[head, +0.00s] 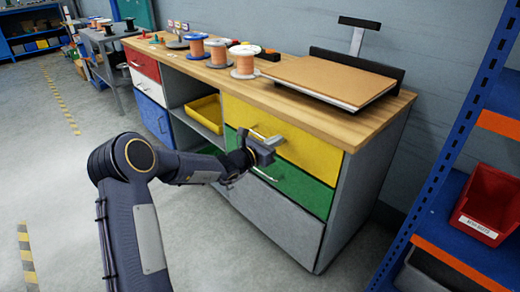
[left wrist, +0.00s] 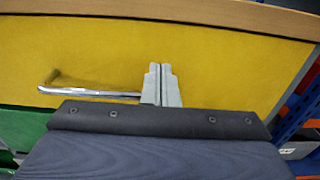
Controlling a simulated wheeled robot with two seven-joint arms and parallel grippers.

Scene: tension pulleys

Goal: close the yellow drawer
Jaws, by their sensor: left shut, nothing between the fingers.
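The yellow drawer (head: 310,148) is the top right drawer of the workbench. Its front looks about flush with the green drawer below; I see no clear gap. It fills most of the left wrist view (left wrist: 220,65). My left gripper (head: 276,141) is shut and empty, in front of the yellow front. In the left wrist view its fingers (left wrist: 162,86) are pressed together at the right end of the metal drawer handle (left wrist: 90,92), hiding that end. I cannot tell whether they touch the drawer. My right gripper is not in view.
The green drawer (head: 300,188) with its own handle sits directly below, above a grey panel (head: 275,222). Wire spools (head: 245,62) and a board (head: 325,78) stand on the wooden top (head: 360,125). A blue rack (head: 430,200) with a red bin (head: 487,205) stands at the right.

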